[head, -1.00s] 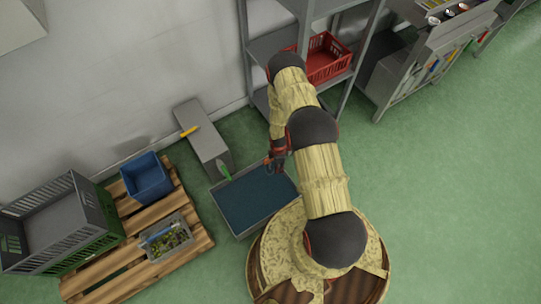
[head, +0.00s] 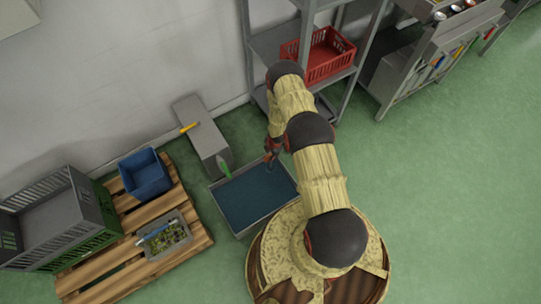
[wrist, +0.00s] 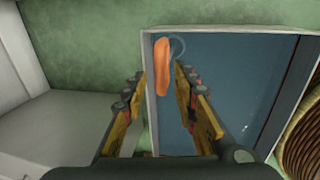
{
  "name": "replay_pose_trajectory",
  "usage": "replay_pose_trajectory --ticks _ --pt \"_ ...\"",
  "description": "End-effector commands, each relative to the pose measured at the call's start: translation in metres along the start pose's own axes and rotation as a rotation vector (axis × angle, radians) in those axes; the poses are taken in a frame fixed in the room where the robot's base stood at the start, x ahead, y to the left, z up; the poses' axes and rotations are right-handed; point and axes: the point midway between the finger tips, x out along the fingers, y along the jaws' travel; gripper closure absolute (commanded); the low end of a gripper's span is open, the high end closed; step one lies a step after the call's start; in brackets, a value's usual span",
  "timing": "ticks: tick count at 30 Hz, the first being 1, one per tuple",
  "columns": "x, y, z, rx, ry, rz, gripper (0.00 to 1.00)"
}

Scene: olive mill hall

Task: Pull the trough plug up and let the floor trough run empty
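The floor trough (head: 232,228) is a grey rectangular tray on the green floor, filled with dark blue liquid. In the wrist view its pale rim (wrist: 230,31) frames the liquid. An orange elongated piece (wrist: 162,68), which may be the plug's grip, stands or lies near the trough's left corner. A thin grey ring (wrist: 178,48) shows beside it. My gripper (wrist: 160,74) is open, its fingers on either side of the orange piece in the picture; I cannot tell the depth between them. In the head view my gripper (head: 271,160) is over the trough's far right corner.
A wooden pallet (head: 195,218) with crates lies left. A shelf with a red crate (head: 328,57) stands behind. Floor to the right is clear.

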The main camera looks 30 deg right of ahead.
Motion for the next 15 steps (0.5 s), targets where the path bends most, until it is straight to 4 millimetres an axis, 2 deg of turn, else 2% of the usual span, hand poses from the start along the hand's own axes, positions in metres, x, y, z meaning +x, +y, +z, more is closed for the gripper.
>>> replay_pose_trajectory --ticks 3,11,15 --pt "0.0063 0.0003 0.0001 0.0 0.0 0.0 0.71" --pt "0.0064 0.0004 0.0 0.0 0.0 0.0 0.71" --pt "0.0064 0.0002 -0.0001 0.0 0.0 0.0 0.79"
